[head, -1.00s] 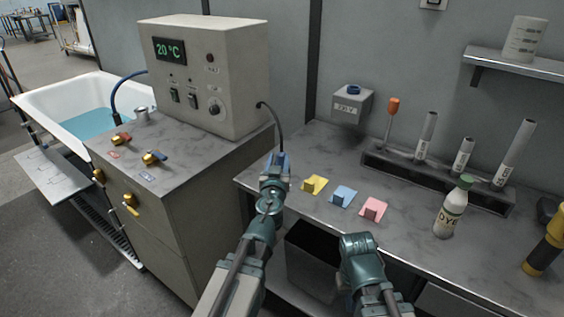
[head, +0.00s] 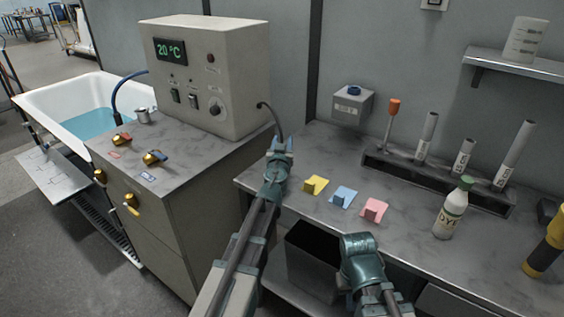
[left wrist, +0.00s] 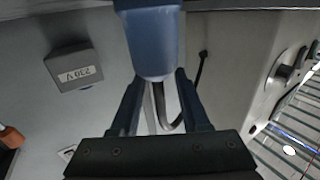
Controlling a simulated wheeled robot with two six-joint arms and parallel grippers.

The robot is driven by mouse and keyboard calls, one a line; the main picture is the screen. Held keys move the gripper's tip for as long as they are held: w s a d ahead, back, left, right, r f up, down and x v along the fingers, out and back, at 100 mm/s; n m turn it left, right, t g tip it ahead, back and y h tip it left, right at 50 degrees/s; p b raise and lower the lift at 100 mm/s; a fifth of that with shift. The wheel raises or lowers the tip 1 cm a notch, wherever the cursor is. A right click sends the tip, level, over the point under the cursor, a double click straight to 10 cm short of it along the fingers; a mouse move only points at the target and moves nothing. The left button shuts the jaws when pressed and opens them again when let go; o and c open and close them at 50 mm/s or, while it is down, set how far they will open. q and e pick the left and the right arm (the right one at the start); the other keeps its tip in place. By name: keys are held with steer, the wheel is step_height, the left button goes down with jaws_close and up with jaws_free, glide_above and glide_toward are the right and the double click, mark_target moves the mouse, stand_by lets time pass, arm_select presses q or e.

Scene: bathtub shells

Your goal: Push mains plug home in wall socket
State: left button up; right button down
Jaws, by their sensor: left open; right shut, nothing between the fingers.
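The wall socket is a grey box (head: 350,106) marked 230 V with a round blue outlet (head: 354,90) on top. In the left wrist view, the box (left wrist: 72,68) is at the upper left. A blue body, apparently the mains plug (left wrist: 153,40), shows at the top centre, between or just beyond the fingers, with a cable looping below it. My left gripper (head: 283,146) is open around or beside the plug, left of the socket and apart from it. Contact with the plug cannot be told. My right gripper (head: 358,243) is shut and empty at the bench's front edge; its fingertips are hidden.
A control box (head: 205,75) showing 20 °C stands left, with a black cable (head: 275,115) toward my left gripper. Yellow (head: 315,185), blue (head: 342,197) and pink (head: 374,209) pieces lie on the bench. A tube rack (head: 430,180) and dye bottle (head: 452,210) stand right.

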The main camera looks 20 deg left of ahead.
arm_select(q)
jaws_close()
stand_by(1.4)
